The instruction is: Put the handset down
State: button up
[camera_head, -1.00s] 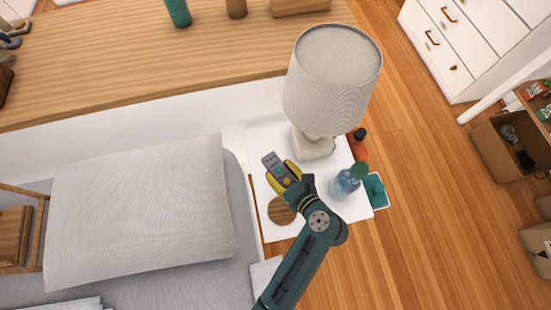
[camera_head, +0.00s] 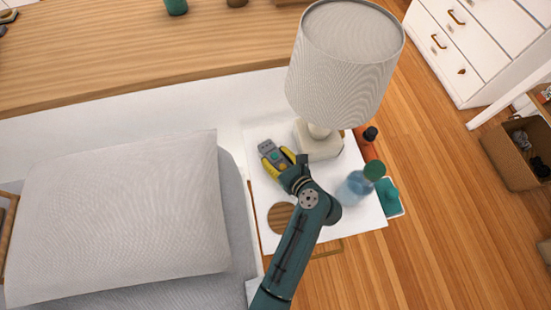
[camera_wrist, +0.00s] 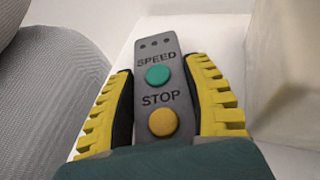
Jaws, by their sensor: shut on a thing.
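The handset (camera_head: 267,147) is a grey remote with a green button marked SPEED and a yellow button marked STOP. It shows large in the wrist view (camera_wrist: 157,52). My gripper (camera_head: 277,158), with yellow ribbed fingers, is shut on its sides; it also shows in the wrist view (camera_wrist: 162,100). The handset is over the white nightstand top (camera_head: 330,225), left of the lamp base. I cannot tell whether it touches the top. Its lower end is hidden by my gripper.
A lamp (camera_head: 345,65) with a pale shade stands behind. A blue bottle with a green cap (camera_head: 355,187), an orange bottle (camera_head: 363,145) and a teal item (camera_head: 390,197) are on the right. A round wooden coaster (camera_head: 279,217) lies at the front left. A bed pillow (camera_head: 120,215) is left.

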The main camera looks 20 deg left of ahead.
jog(key=shift+f, duration=0.1)
jog(key=o, duration=1.2)
jog(key=shift+d+r, duration=0.1)
jog(key=shift+r, duration=0.1)
jog(key=p+v, duration=0.5)
jog(key=v, duration=0.6)
jog(key=shift+s+d+r+p, duration=0.1)
jog(key=shift+s+d+p, duration=0.2)
jog(key=shift+d, duration=0.1)
